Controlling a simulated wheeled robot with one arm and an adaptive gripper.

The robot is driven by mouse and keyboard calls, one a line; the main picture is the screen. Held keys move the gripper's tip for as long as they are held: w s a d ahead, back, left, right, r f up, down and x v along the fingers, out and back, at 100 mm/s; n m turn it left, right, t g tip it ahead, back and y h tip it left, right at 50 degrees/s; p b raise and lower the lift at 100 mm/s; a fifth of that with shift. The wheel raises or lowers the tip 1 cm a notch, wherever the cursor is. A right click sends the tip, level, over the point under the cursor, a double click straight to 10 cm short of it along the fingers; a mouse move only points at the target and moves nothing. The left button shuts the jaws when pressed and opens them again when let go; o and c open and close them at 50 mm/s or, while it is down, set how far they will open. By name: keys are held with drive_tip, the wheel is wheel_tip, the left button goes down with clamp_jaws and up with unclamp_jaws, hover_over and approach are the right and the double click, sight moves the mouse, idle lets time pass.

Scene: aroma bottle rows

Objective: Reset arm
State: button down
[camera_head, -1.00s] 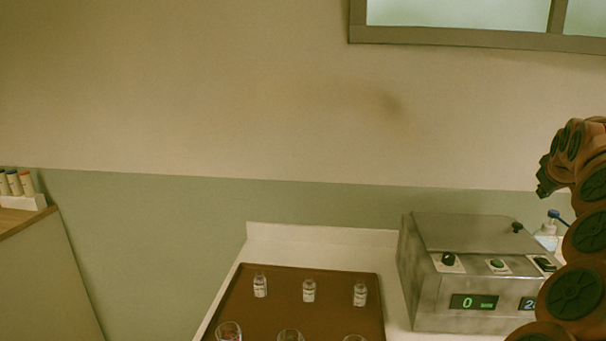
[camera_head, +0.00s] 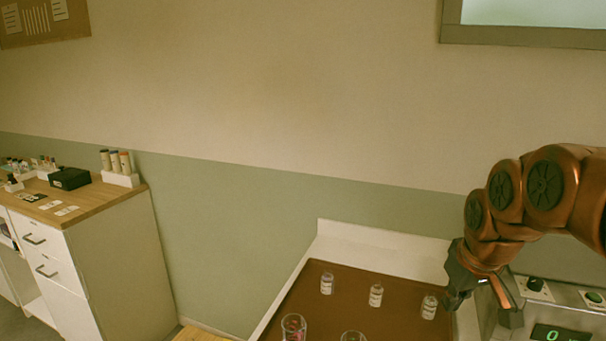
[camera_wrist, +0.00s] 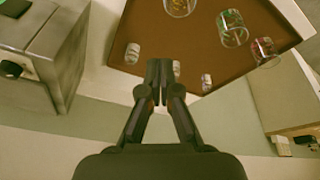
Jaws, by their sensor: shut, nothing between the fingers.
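My gripper (camera_head: 487,291) is at the right of the head view, pointing down between the right end of the tray and the metal machine. In the wrist view my gripper (camera_wrist: 160,68) has its fingertips together with nothing held. Three small labelled bottles stand in a row on the brown tray (camera_head: 345,322): a left one (camera_head: 327,284), a middle one (camera_head: 376,295) and a right one (camera_head: 429,307), which is closest to my gripper in the picture. In the wrist view the fingers partly cover one bottle.
Glasses with coloured contents (camera_head: 293,327) stand at the tray's near side. A metal machine (camera_head: 565,300) with knobs and a display is at the right, partly behind my arm. A wooden-topped cabinet (camera_head: 110,200) stands at the left. The wall above the tray is clear.

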drive_tip(key=s+a+f+g, duration=0.2)
drive_tip(key=s+a+f, duration=0.2)
drive_tip(key=s, duration=0.8)
drive_tip(key=s+a+f+m+g, duration=0.1)
drive_tip(key=s+a+f+g, duration=0.2)
drive_tip(key=s, duration=0.9)
wheel_tip(320, 180, down, 4)
drive_tip(key=shift+a+f+m, duration=0.15)
drive_tip(key=shift+a+m, duration=0.15)
drive_tip(key=shift+a, duration=0.9)
